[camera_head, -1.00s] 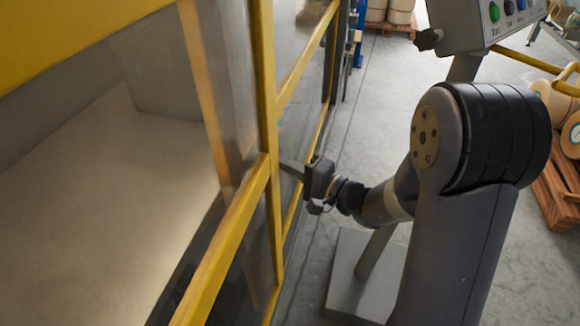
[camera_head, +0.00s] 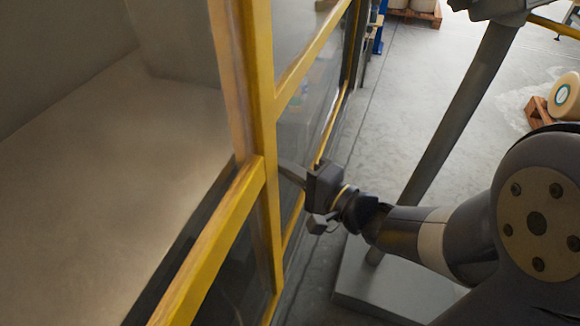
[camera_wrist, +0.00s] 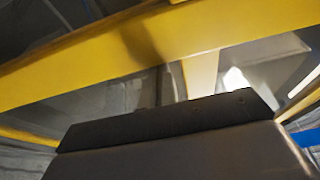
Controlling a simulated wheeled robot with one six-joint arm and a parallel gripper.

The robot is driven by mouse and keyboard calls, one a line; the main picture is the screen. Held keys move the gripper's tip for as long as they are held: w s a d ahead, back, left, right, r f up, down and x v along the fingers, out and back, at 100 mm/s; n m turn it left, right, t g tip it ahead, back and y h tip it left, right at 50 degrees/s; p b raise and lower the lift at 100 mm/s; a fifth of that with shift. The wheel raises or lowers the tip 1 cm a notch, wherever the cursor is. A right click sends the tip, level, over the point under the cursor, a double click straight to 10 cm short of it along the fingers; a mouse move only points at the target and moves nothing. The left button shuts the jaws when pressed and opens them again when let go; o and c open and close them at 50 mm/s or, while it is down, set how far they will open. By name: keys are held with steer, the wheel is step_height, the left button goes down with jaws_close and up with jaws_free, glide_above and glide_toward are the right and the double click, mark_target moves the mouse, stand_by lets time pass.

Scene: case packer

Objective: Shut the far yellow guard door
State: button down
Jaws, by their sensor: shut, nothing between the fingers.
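The guard doors are yellow frames with clear panels on the left in the head view. The far yellow guard door (camera_head: 312,46) runs away from me beyond a yellow upright; its panel seems to line up with the machine side. My gripper (camera_head: 287,170) is shut and empty, its fingers pointing left at the far door's panel, just right of the upright. I cannot tell whether the fingertips touch the door. In the wrist view a yellow bar (camera_wrist: 110,57) crosses close in front of my gripper's dark body; the fingertips are not clear there.
A nearer yellow frame rail (camera_head: 213,243) crosses the lower left, with a pale surface (camera_head: 90,190) behind its panel. A grey post (camera_head: 455,120) on a floor plate (camera_head: 375,290) stands right of my gripper. A pallet with a roll (camera_head: 564,97) is at right.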

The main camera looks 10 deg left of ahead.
steer(key=shift+s+a+f, duration=0.1)
steer(key=shift+s, duration=0.15)
steer(key=v, duration=1)
steer(key=shift+d, duration=0.45)
steer(key=shift+w+a, duration=0.1)
steer(key=shift+w, duration=0.05)
steer(key=x, duration=0.9)
steer(key=shift+s, duration=0.3)
